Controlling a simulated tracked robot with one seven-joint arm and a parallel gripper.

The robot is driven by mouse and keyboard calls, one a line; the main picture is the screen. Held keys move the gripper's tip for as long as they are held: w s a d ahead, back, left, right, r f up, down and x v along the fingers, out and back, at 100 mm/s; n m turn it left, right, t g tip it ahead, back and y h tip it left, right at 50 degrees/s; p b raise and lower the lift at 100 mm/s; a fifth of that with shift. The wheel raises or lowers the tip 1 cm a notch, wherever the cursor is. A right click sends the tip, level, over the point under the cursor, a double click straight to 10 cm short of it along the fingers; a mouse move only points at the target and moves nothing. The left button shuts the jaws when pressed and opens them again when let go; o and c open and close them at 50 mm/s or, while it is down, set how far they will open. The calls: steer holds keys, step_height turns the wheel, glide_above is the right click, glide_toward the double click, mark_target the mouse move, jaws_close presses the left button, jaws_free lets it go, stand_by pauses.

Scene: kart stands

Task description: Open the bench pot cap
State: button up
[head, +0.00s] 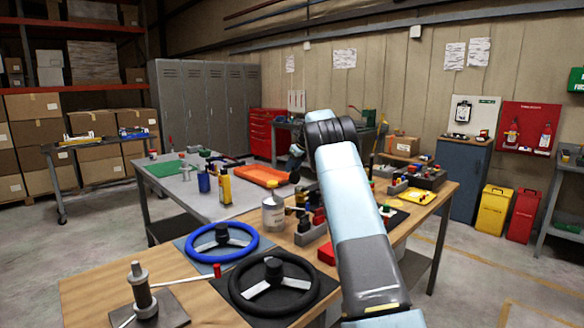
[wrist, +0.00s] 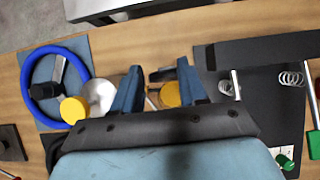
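The pot that best fits the bench pot (head: 273,215) is a pale grey container with a narrower light top. It stands upright on the wooden bench, right of the blue steering wheel (head: 222,241). In the wrist view a white round shape (wrist: 99,94) beside the blue wheel (wrist: 27,82) looks like the same pot from above. I cannot make out whether its cap is loose. My gripper (wrist: 158,85) shows two blue fingers spread apart, with no object clamped between them. The pot lies just left of the left finger, which partly covers that area. The fingertips are not clear in the head view.
A black steering wheel (head: 271,286) and a post on a plate (head: 143,290) are at the bench's near end. A yellow bottle (head: 224,185) and orange tray (head: 262,176) are beyond. Springs (wrist: 291,79) lie on a dark mat at the wrist view's right.

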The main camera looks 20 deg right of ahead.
steer(key=shift+o, duration=0.2)
steer(key=shift+d+f, duration=0.35)
steer(key=shift+f, duration=0.05)
steer(key=shift+r, duration=0.15)
steer(key=shift+s+d+r, duration=0.15)
steer(key=shift+s+r, duration=0.1)
steer(key=shift+r, duration=0.25)
steer(key=v, duration=1.2)
steer(key=shift+s+r, duration=0.1)
steer(key=shift+r, duration=0.05)
steer(key=shift+c, duration=0.5)
